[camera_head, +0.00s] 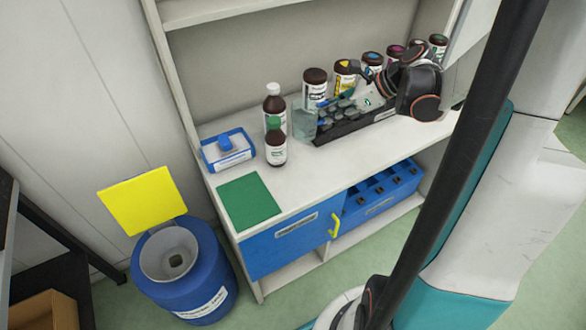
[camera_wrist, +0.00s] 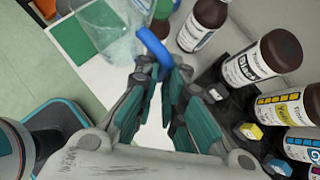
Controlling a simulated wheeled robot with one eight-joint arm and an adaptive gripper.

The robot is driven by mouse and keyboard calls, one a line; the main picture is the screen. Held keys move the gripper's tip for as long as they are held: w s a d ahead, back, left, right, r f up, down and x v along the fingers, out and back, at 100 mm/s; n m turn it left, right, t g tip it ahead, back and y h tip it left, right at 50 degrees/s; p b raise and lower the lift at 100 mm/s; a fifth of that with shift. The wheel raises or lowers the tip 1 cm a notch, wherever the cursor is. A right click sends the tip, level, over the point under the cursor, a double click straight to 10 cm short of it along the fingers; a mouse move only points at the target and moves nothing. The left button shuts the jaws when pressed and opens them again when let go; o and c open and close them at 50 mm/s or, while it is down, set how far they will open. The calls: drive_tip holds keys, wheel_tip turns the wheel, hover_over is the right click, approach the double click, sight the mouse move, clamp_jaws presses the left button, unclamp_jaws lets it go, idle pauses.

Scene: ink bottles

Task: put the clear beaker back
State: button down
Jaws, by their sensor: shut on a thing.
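The clear beaker (camera_head: 304,123) is on the near left of my gripper (camera_head: 331,118) in the head view, at the left end of the black rack. In the wrist view the beaker (camera_wrist: 108,22) is see-through and tilted in the picture, with a blue handle (camera_wrist: 152,48) towards my gripper (camera_wrist: 162,74). The fingers are closed on the handle. I cannot tell whether the beaker's base touches the counter. A green mat (camera_head: 249,201) lies bare at the counter's front left, and also shows in the wrist view (camera_wrist: 72,42).
Brown bottles (camera_head: 276,148) (camera_head: 274,107) stand left of the beaker. More brown bottles (camera_head: 315,88) line the back, with colored labels. A blue-and-white box (camera_head: 228,150) is at the counter's left. A blue bin (camera_head: 192,292) with a raised yellow lid (camera_head: 143,200) stands on the floor.

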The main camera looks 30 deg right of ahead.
wheel_tip(320, 180, down, 20)
drive_tip(key=b, duration=0.7)
drive_tip(key=shift+d+r+b, duration=0.1)
drive_tip(key=shift+r+b, duration=0.1)
drive_tip(key=shift+b, duration=0.15)
drive_tip(key=shift+f, duration=0.15)
drive_tip(key=c, duration=1.7)
unclamp_jaws()
drive_tip(key=shift+r, duration=0.25)
drive_tip(key=p+v, duration=0.4)
drive_tip(key=v, duration=0.8)
